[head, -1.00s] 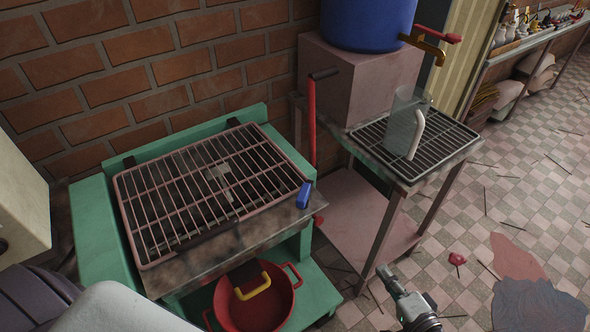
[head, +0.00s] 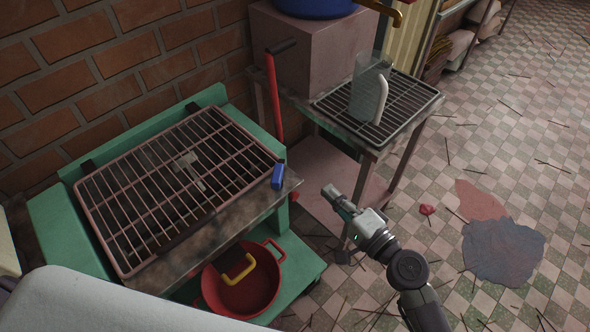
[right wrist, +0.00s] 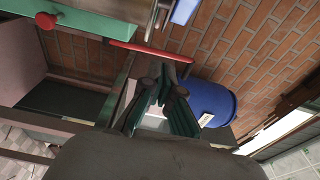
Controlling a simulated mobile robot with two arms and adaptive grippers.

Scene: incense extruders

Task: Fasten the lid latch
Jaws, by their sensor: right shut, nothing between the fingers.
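The lid is a barred grate (head: 180,180) lying flat on the green extruder stand. A blue latch handle (head: 278,176) sits at its right front corner, and I cannot tell how the latch is engaged. A blue piece, probably this handle, shows at the top edge of the right wrist view (right wrist: 184,10). My right gripper (head: 330,191) is shut and empty, to the right of the blue handle and apart from it. Its closed fingers (right wrist: 168,78) show in the right wrist view. My left gripper is not in view.
A red lever (head: 275,100) with a dark grip stands behind the latch. A metal side table (head: 375,148) holds a clear pitcher (head: 368,92). A red pot (head: 242,286) sits below the grate. The tiled floor at right has stains and thin sticks.

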